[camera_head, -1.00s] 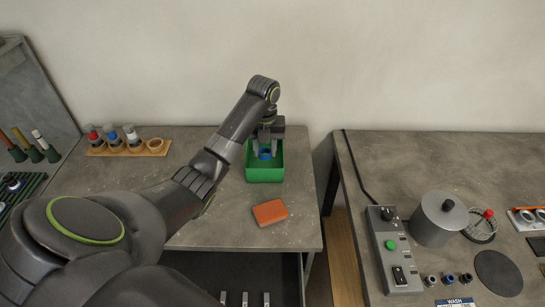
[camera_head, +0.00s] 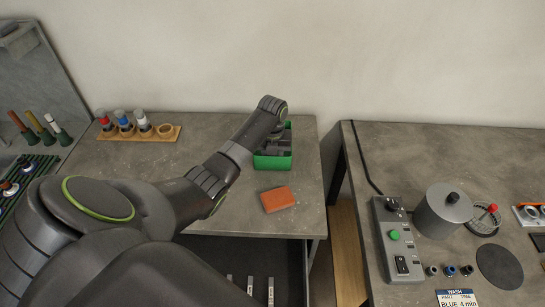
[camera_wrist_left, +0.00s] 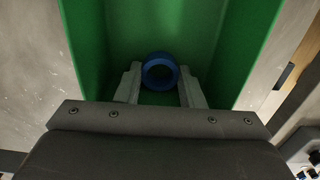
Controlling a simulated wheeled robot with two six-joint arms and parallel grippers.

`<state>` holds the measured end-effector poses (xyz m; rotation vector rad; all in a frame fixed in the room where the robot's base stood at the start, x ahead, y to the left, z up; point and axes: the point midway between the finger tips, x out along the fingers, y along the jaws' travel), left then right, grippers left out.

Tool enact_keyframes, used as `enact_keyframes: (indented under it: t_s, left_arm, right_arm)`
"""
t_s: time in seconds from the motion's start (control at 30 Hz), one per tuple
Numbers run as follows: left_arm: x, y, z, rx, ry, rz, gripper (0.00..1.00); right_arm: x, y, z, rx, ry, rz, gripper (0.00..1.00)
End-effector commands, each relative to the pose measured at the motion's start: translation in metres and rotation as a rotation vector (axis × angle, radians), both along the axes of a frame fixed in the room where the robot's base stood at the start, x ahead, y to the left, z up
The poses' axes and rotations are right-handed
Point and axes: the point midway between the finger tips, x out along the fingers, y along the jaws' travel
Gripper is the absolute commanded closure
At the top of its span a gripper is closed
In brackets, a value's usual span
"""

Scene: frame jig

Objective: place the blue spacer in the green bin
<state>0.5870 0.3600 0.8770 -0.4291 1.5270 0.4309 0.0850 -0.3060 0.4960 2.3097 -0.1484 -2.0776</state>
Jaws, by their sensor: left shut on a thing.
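The green bin (camera_head: 272,162) stands on the left table near its right back part. My left gripper (camera_wrist_left: 160,84) reaches down into the bin and is shut on the blue spacer (camera_wrist_left: 160,60), a ring held between the two fingertips. In the left wrist view the bin's green walls (camera_wrist_left: 84,40) surround the spacer and fingers. Whether the spacer touches the bin floor cannot be told. In the head view my arm hides the spacer and fingers. My right gripper is not in view.
An orange block (camera_head: 278,199) lies in front of the bin. A wooden rack (camera_head: 166,133) with capped vials stands at the back left. A gap separates this table from the right bench (camera_head: 420,150), which holds a control box (camera_head: 397,240) and a grey cylinder (camera_head: 443,212).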

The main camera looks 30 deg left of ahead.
Motion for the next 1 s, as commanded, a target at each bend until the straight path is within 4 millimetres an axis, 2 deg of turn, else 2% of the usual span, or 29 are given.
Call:
enact_keyframes:
  t_s: [0.03,0.2,0.57,0.73,1.0]
  left_arm:
    - [0.000,0.000,-0.001,-0.001,0.001,0.000,0.63]
    - [0.000,0.000,-0.001,-0.001,0.001,0.000,0.43]
    - [0.000,0.000,0.005,0.000,-0.001,0.000,0.43]
    - [0.001,0.000,0.030,0.002,-0.005,-0.001,0.43]
    - [0.001,0.000,0.095,0.001,-0.006,0.000,0.43]
  right_arm:
    - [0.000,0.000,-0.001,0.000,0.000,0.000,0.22]
    - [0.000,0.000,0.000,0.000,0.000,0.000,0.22]
    - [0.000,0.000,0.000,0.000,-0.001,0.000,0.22]
    - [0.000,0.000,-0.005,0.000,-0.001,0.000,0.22]
    - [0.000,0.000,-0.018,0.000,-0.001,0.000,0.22]
